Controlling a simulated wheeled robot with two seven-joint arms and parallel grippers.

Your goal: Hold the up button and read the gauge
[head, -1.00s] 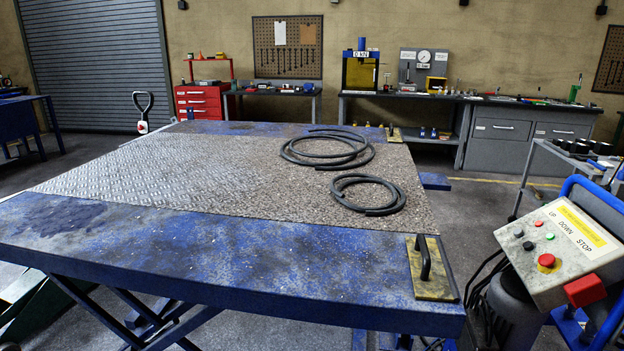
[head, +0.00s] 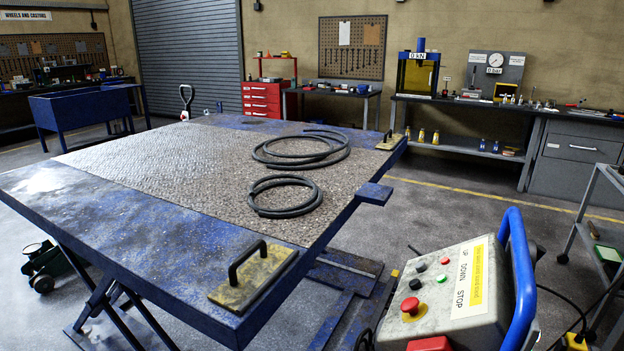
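A grey control box (head: 440,318) stands at the lower right, tilted, with a blue tubular handle on its right. Its face carries black, red and green buttons (head: 441,278), a red mushroom knob (head: 410,305) and a label reading UP, DOWN, STOP (head: 468,280). I cannot tell for certain which button goes with UP. A round white dial gauge (head: 495,59) is on a grey panel on the back bench, with a "0 bar" sign below it; its needle is too small to read. Neither gripper is in view.
A blue lift table (head: 165,225) with a chequered plate and coiled black hoses (head: 285,197) fills the left and middle. A blue press (head: 418,72) reading "0 kN" stands on the back bench. A grey trolley (head: 600,230) is at right. Floor between table and bench is clear.

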